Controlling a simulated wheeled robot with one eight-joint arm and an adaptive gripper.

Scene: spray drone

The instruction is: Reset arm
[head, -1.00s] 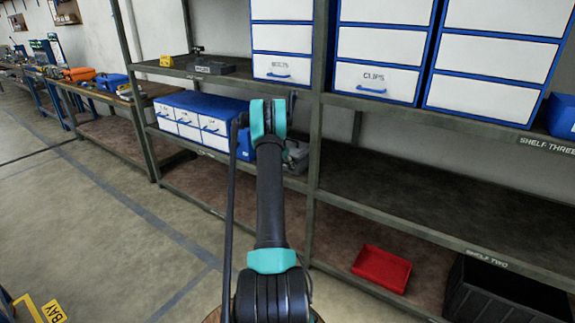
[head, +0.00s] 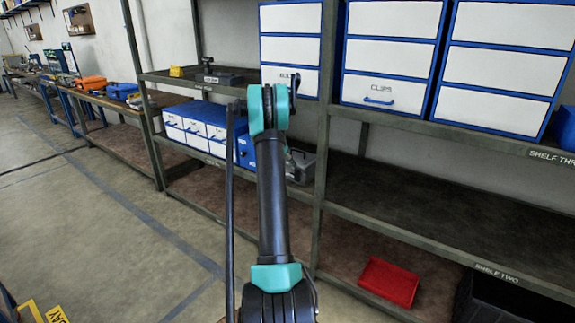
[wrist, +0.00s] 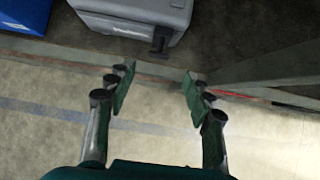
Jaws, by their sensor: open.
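In the wrist view my gripper (wrist: 154,92) is open, its two fingers spread apart with nothing between them. Beyond the fingertips are the shelf edge and the concrete floor. A grey case (wrist: 140,15) with a dark latch lies just past the fingers, apart from them. It also shows in the head view (head: 300,165), partly behind my arm. My arm rises in the middle of the head view, and the gripper itself is hidden there.
The shelf rack (head: 318,215) stands close ahead, with an upright post right of my arm. Blue-and-white drawer boxes (head: 203,125) and a red tray (head: 388,281) sit on it. A workbench (head: 115,100) stands at the far left. Open floor (head: 90,230) lies left.

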